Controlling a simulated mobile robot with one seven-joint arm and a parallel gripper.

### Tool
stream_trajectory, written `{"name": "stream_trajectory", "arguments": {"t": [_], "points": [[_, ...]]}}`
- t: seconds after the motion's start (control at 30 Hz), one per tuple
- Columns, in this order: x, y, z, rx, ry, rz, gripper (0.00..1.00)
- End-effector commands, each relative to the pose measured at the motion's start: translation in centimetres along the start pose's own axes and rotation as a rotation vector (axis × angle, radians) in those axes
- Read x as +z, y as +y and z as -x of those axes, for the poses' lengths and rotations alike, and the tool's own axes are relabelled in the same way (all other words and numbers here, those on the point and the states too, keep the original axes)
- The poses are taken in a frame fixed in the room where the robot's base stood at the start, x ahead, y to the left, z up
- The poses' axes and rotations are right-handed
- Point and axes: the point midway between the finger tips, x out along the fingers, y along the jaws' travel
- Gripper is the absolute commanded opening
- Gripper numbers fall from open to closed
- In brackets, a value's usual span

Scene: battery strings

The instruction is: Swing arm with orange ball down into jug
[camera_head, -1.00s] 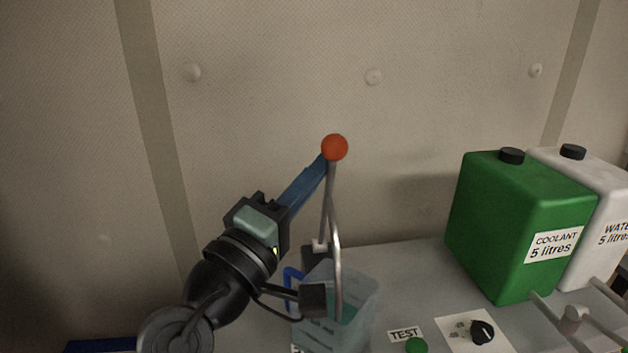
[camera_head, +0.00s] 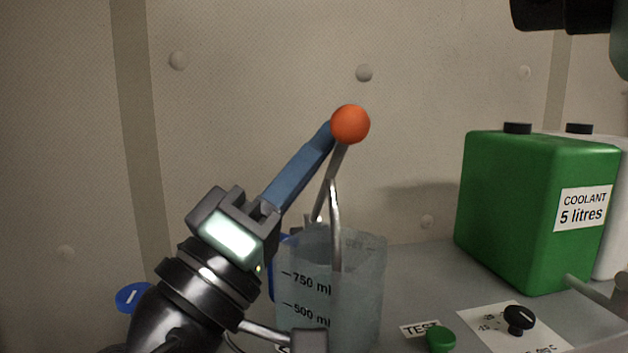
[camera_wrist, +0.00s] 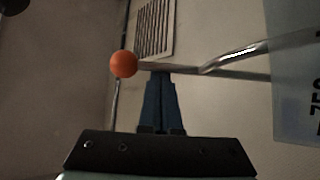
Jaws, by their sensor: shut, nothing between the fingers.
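The orange ball (camera_head: 350,124) tops a grey metal arm (camera_head: 334,172) that stands raised above the jug. A bent metal tube (camera_head: 336,225) runs from this arm down toward the jug. The clear jug (camera_head: 360,290) has 750 ml and 500 ml marks and stands on the grey bench. My gripper (camera_head: 332,135) has blue fingers that are shut and empty. Its tips are right beside the metal arm just below the ball; contact cannot be told. In the wrist view the ball (camera_wrist: 124,64) is left of the fingertips, and the jug (camera_wrist: 297,75) is at the right edge.
A green coolant container (camera_head: 530,210) and a white container (camera_head: 612,235) stand at the right. A green TEST button (camera_head: 441,339) and a black knob (camera_head: 519,319) are on the bench front. The wall is close behind. A vent grille (camera_wrist: 155,27) shows in the wrist view.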

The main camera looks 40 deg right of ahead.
Motion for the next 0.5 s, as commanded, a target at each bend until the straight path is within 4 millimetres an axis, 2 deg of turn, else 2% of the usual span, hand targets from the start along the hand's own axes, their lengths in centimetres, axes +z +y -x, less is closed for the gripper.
{"name": "stream_trajectory", "arguments": {"t": [0.5], "points": [[0.57,0.0,0.54,0.034,-0.003,-0.028,0.0]]}}
